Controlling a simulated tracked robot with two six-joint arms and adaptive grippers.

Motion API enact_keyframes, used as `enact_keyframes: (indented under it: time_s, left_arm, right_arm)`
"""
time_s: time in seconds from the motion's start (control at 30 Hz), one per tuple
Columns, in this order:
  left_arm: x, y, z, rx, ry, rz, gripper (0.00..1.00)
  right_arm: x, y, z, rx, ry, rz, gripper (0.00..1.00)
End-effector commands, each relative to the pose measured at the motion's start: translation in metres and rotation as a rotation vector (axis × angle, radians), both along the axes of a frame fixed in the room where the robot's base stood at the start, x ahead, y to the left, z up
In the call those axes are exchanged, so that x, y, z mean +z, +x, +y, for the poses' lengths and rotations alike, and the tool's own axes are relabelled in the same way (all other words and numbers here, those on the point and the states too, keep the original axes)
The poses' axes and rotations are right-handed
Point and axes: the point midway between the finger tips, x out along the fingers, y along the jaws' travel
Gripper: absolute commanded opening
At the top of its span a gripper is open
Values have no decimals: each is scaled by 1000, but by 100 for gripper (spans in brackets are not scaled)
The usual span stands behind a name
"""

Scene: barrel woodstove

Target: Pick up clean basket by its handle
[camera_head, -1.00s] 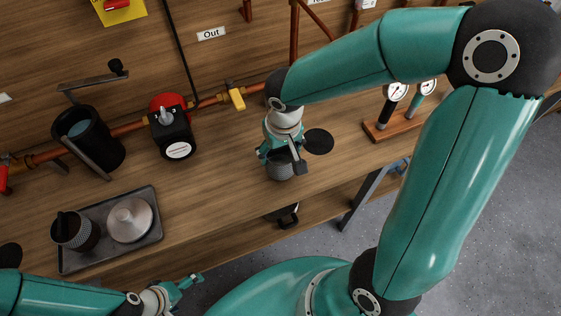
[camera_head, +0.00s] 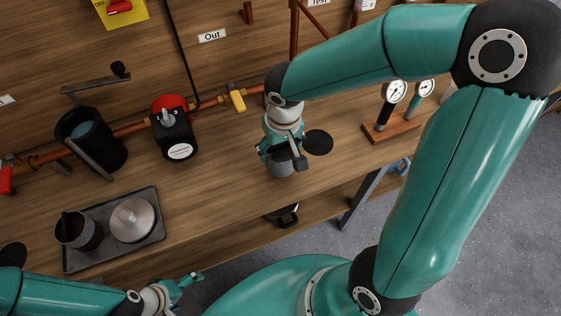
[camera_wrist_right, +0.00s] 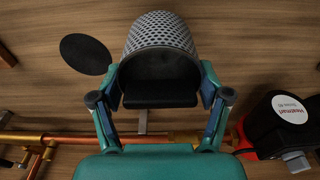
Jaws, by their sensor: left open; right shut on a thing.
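The clean basket (camera_head: 281,167) is a grey mesh cup, held under my right gripper (camera_head: 279,152) over the front of the wooden bench in the head view. In the right wrist view, its pale mesh wall (camera_wrist_right: 163,35) shows beyond the jaws, with a dark handle piece (camera_wrist_right: 160,88) between the fingers. My right gripper (camera_wrist_right: 160,100) is shut on this handle. I cannot tell how far the basket is above the bench. My left gripper (camera_head: 188,283) is open and empty near the bench's front edge, below the tray.
A grey tray (camera_head: 153,233) holds a dark mesh basket (camera_head: 75,232) and a metal lid-like piece (camera_head: 132,219). Behind stand a black water-filled housing (camera_head: 92,138) and a pump (camera_head: 173,128) on copper pipe. A black disc (camera_head: 318,143) and gauges on a wooden stand (camera_head: 390,128) lie right.

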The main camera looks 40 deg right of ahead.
Motion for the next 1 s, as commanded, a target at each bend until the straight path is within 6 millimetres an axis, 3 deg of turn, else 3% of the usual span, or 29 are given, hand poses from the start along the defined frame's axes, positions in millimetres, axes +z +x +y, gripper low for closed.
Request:
enact_keyframes:
  time_s: [0.43,0.8,1.0]
  left_arm:
    - [3,0,0,0,0,0,100]
    - [22,0,0,0,0,0,100]
    - [24,0,0,0,0,0,100]
  right_arm:
    - [4,0,0,0,0,0,28]
    - [30,0,0,-1,0,1,28]
    - [32,0,0,-1,0,1,28]
